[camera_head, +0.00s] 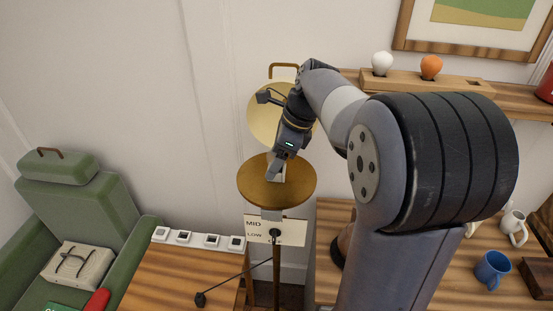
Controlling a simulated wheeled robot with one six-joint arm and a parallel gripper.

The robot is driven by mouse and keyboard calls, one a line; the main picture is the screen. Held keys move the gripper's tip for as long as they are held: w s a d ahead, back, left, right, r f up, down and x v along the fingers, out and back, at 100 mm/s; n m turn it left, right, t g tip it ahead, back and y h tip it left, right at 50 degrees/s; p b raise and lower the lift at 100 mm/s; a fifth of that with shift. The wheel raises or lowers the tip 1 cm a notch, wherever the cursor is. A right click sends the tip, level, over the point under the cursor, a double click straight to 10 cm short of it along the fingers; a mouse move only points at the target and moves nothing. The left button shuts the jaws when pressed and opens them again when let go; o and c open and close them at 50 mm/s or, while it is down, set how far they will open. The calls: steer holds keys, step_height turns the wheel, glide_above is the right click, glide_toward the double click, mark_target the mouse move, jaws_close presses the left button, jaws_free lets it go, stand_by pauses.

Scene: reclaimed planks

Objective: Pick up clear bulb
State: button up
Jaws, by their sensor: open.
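I cannot make out a clear bulb for certain. My gripper (277,172) points down over the round brass plate (250,186) of a stand. Its jaws are open, with the tips just above or at the middle of the plate. A small pale piece (282,177) shows by the fingertips; I cannot tell whether it is a socket, a bulb or part of the gripper. A white bulb (382,62) and an orange bulb (431,66) stand in a wooden holder (450,82) on the wall shelf, well away from my gripper.
A dial sign (260,226) reading MID and LOW hangs below the plate. A brass disc (263,118) stands behind my gripper. Small white switch-like blocks (211,241) line the left table (165,285). A green armchair (85,205) is left; a blue mug (492,269) sits right.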

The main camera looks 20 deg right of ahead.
steer(key=shift+c, duration=0.2)
steer(key=c, duration=1)
